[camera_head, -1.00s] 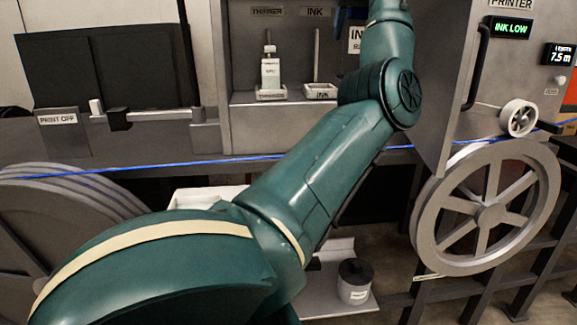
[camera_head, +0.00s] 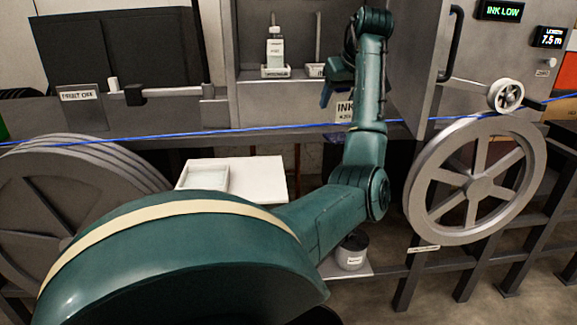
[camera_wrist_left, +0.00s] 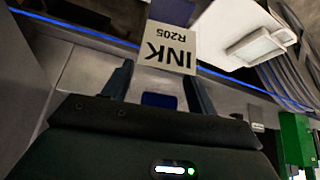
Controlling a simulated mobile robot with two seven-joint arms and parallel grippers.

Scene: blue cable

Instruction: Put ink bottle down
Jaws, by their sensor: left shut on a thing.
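The ink bottle (camera_wrist_left: 168,48) has a white label reading INK R205, a dark blue body and a blue part between the fingers. My left gripper (camera_wrist_left: 160,88) is shut on it. In the head view, the bottle's label (camera_head: 344,109) shows in front of the printer, left of my forearm, and my arm hides part of it. The blue cable passes close to it. A white table (camera_head: 262,178) with a shallow white tray (camera_head: 206,178) stands below and to the left, apart from the bottle. My right gripper is not in view.
The blue cable (camera_head: 240,129) runs across the scene to the spoked wheel (camera_head: 482,187). A thinner bottle (camera_head: 275,48) stands in the printer's open compartment beside the ink holder (camera_head: 315,70). The table's right part is clear.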

